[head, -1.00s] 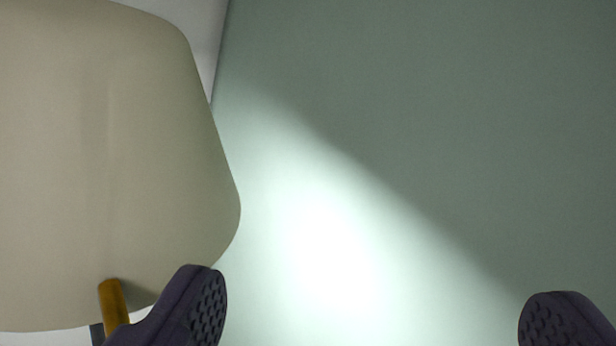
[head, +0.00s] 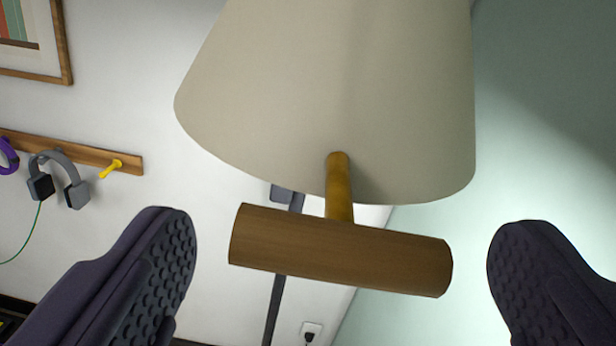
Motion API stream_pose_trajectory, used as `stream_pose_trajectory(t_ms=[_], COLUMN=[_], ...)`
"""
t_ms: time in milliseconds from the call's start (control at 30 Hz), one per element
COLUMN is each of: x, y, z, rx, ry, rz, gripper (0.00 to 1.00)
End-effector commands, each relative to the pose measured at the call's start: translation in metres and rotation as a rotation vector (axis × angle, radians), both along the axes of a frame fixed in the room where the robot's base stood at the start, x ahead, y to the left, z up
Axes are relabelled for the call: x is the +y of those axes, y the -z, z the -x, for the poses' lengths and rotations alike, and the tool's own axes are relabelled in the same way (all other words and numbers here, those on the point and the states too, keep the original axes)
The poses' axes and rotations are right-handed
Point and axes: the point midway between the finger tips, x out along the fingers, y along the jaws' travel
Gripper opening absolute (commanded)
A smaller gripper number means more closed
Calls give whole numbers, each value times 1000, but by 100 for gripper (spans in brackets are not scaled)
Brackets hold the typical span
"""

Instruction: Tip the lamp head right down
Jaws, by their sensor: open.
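The lamp head (head: 335,90) is a large cream shade in the upper middle of the head view. A short brass-coloured stem (head: 339,185) comes out of its near side and ends in a wooden crossbar handle (head: 340,250). The handle lies nearly level, its right end slightly lower. My gripper (head: 340,265) is open, with one dark padded finger at each side of the handle. Visible gaps separate both fingers from the handle's ends. A dark lamp pole (head: 272,312) shows below, partly hidden behind the handle.
A wooden peg rail (head: 125,160) with grey headphones (head: 60,178) and a yellow peg is on the white wall at left. A framed picture (head: 66,60) hangs above it. A wall socket (head: 311,330) is low in the middle. A green wall (head: 540,90) fills the right.

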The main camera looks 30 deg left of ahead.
Motion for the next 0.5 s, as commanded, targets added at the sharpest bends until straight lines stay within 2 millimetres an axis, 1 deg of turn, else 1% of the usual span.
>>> stream_pose_trajectory(t_ms=[33,100,200,500], x=[5,10,15,16], y=[-2,-2,-1,-1], z=[-7,-15,-22,-26], rx=[2,0,0,-1], ry=[-3,-1,0,2], rz=[-1,1,0,1], gripper=[99,99,99,99])
